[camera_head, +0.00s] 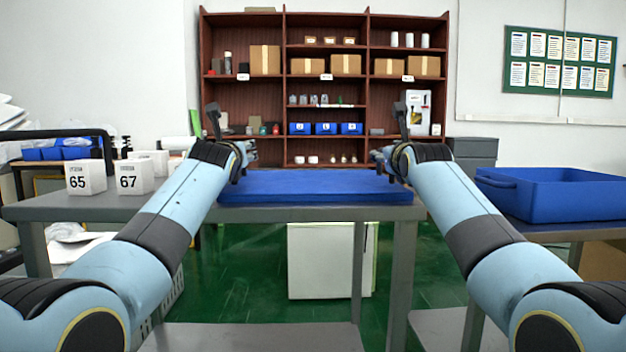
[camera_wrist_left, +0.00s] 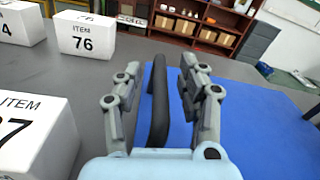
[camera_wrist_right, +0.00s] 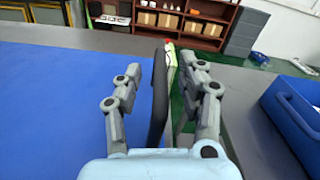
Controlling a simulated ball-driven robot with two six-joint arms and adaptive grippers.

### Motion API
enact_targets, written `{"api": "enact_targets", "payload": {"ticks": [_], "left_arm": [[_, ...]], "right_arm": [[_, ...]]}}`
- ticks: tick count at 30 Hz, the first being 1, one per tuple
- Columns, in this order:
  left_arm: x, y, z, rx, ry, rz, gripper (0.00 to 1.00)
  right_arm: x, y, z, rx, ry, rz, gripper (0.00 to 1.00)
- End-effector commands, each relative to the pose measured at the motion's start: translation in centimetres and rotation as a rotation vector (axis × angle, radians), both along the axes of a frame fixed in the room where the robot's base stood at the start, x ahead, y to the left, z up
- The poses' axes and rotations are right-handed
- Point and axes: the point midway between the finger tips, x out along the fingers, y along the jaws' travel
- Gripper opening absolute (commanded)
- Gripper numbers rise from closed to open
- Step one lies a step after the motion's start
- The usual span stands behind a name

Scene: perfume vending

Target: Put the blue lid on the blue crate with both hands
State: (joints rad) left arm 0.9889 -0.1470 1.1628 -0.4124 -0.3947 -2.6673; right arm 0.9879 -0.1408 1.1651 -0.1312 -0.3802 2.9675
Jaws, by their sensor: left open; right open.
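The blue lid (camera_head: 315,187) lies flat on the grey table in the head view. It fills the right of the left wrist view (camera_wrist_left: 255,125) and the left of the right wrist view (camera_wrist_right: 50,110). The open blue crate (camera_head: 560,200) stands to the right, and its side shows in the right wrist view (camera_wrist_right: 290,115). My left gripper (camera_head: 245,160) is open at the lid's left end. My right gripper (camera_head: 386,163) is open at its right end. A dark upright bar shows between the fingers in each wrist view; I cannot tell whether the fingers touch it.
White numbered boxes (camera_head: 86,178) (camera_head: 133,176) stand on the table left of my left gripper. A brown shelf (camera_head: 270,100) with cartons and small items stands behind. A gap with green floor (camera_head: 435,245) separates the lid's table from the crate's stand.

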Motion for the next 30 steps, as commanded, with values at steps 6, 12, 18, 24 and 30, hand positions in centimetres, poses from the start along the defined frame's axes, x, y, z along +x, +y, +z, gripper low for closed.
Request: {"api": "enact_targets", "payload": {"ticks": [6, 12, 18, 24, 30], "left_arm": [[0.97, 0.06, 0.0, 0.0, 0.0, 0.0, 0.4], [0.99, 0.06, 0.0, -0.001, 0.0, -0.001, 0.4], [0.98, 0.06, -0.01, -0.001, 0.0, -0.001, 0.22], [0.98, 0.06, -0.01, -0.001, 0.0, -0.001, 0.0], [0.97, 0.05, -0.01, -0.001, 0.0, -0.001, 0.0]], "right_arm": [[0.97, 0.01, -0.03, 0.0, 0.001, 0.0, 0.4], [0.99, 0.0, -0.03, 0.0, 0.0, 0.0, 0.4], [0.98, 0.01, -0.02, 0.0, 0.0, 0.0, 0.22], [0.97, 0.01, -0.02, 0.0, 0.0, 0.0, 0.0], [0.97, 0.02, -0.01, 0.0, 0.0, 0.0, 0.0]]}}
